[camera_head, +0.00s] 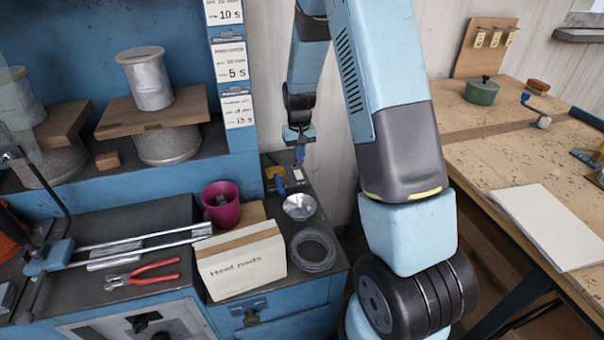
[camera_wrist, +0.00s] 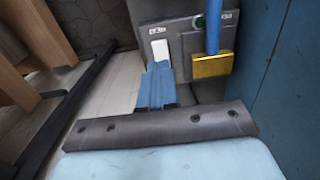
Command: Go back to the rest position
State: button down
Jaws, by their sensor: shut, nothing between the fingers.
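My gripper (camera_head: 299,155) hangs at the end of the bent arm, over the far right end of the blue bench. Its blue fingers (camera_wrist: 158,68) are shut together with nothing between them. Just beyond the fingertips in the wrist view is a grey panel (camera_wrist: 182,72) with a white switch-like piece (camera_wrist: 160,48). A blue handle (camera_wrist: 213,25) and a yellow block (camera_wrist: 213,65) are to the right of the fingers, apart from them. I cannot tell whether the fingertips touch the panel.
A metal bowl (camera_head: 299,206), wire coil (camera_head: 314,250), magenta cup (camera_head: 221,203) and heel pads box (camera_head: 242,262) crowd the bench below my gripper. Red pliers (camera_head: 145,274) lie left. A wooden table (camera_head: 470,150) stands right.

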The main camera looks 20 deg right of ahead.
jog(key=shift+r, duration=0.5)
jog(key=s+r+t, duration=0.1)
jog(key=s+r, duration=0.5)
jog(key=r, duration=0.5)
jog(key=s+r+t, duration=0.2)
jog(key=s+r, duration=0.4)
jog(key=r, duration=0.5)
jog(key=s+r+t, duration=0.1)
jog(key=s+r, duration=0.2)
jog(key=s, duration=0.3)
jog(key=s+r, duration=0.3)
jog(key=s, duration=0.4)
jog(key=s+d+r+t, duration=0.1)
jog(key=s+r, duration=0.2)
jog(key=s, duration=0.4)
jog(key=shift+r+t, duration=0.25)
jog(key=shift+t, duration=0.05)
jog(key=shift+d, duration=0.1)
